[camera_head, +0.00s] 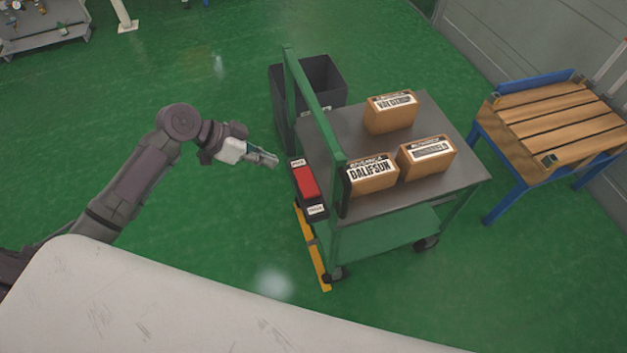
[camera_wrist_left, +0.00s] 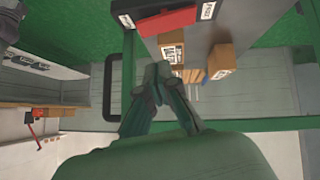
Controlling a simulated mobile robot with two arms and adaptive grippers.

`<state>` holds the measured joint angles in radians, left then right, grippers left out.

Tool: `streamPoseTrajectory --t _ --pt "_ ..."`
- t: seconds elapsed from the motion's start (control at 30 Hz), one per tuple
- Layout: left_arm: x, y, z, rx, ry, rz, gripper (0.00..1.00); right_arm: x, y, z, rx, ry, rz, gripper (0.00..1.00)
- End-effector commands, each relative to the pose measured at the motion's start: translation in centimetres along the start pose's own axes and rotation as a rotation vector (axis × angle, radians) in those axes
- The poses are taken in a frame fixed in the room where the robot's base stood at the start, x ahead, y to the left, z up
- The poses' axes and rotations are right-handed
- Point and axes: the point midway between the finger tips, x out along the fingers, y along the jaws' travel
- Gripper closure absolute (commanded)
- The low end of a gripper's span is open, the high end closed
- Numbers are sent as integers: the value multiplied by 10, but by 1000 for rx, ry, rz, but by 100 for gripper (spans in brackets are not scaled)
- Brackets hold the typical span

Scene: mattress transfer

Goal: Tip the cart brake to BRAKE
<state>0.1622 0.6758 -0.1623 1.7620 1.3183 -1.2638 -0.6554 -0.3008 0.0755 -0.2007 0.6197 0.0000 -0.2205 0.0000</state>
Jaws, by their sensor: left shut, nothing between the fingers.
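The cart (camera_head: 385,202) has a green frame and a grey top. Its brake is a red rocker (camera_head: 306,182) in a dark housing on the handle side, with a white label at each end. The label words are too small to read surely. The rocker also shows at the top of the left wrist view (camera_wrist_left: 168,20). Which end is down I cannot tell. My left gripper (camera_head: 275,161) is shut and empty, just left of the housing's far end and apparently apart from it. In the wrist view its fingertips (camera_wrist_left: 158,72) appear below the rocker. My right gripper is not in view.
Three cardboard boxes (camera_head: 390,112) stand on the cart top. The green handle posts (camera_head: 341,190) rise close to the brake. A dark bin (camera_head: 325,80) stands behind the cart, and a blue-framed wooden slatted table (camera_head: 545,118) to the right. The green floor left of the cart is clear.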

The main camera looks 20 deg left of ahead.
Motion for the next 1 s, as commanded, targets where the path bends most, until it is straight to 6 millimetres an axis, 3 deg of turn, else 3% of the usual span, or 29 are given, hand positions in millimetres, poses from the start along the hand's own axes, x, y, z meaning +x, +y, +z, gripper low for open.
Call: streamPoseTrajectory --t 0.37,0.53,1.0 --pt "-5 6 -6 27 4 18 100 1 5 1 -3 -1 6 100" --pt "5 6 -6 24 4 19 100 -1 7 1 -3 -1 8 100" --pt "97 8 -8 23 6 19 100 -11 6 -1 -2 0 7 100"
